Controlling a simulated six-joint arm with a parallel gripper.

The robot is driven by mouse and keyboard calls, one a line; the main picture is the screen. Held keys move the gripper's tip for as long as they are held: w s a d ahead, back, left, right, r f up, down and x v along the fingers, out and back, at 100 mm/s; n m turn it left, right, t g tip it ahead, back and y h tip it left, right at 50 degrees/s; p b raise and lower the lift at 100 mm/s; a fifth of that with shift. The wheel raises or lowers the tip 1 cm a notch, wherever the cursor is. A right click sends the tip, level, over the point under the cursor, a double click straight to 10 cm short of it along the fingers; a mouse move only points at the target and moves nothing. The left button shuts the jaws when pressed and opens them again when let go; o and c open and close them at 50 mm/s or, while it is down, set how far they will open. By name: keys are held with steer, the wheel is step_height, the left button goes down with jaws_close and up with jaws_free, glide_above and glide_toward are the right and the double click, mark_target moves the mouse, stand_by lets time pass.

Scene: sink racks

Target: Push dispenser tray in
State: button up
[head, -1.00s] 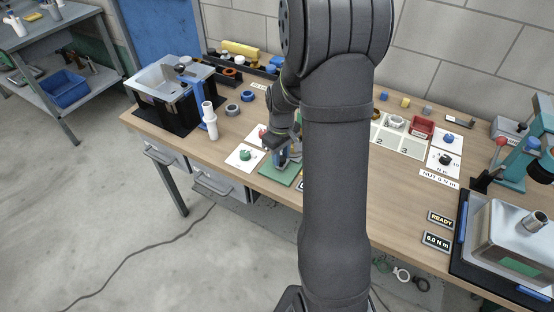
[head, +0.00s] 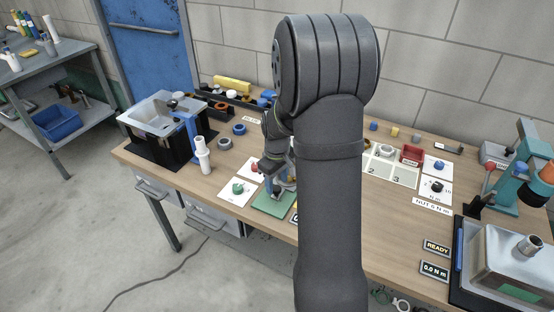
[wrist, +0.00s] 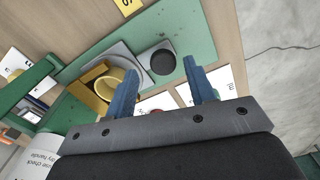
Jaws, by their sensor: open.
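In the wrist view, my gripper (wrist: 161,70) is open, its two blue fingers apart above a green base plate (wrist: 190,42). A yellow tray-like piece (wrist: 88,84) lies left of the fingers, with a pale yellow ring (wrist: 112,82) in or against it. I cannot tell how far in this piece sits. A grey plate and a dark round recess (wrist: 162,62) show just beyond the fingertips. In the head view, my gripper (head: 274,178) is low by the green base plate (head: 272,204), and my arm hides much of that area.
A green frame (wrist: 35,88) stands at the left of the wrist view. In the head view, a white card with a green knob (head: 238,189) lies left of the plate. A white upright cylinder (head: 203,155) stands farther left.

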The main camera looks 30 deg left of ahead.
step_height(320, 180, up, 16)
steer(key=shift+r, duration=0.15)
stand_by(0.6)
step_height(320, 180, down, 18)
steer(key=shift+r, duration=0.25)
steer(key=shift+s, duration=0.4)
steer(key=shift+o, duration=0.4)
stand_by(1.4)
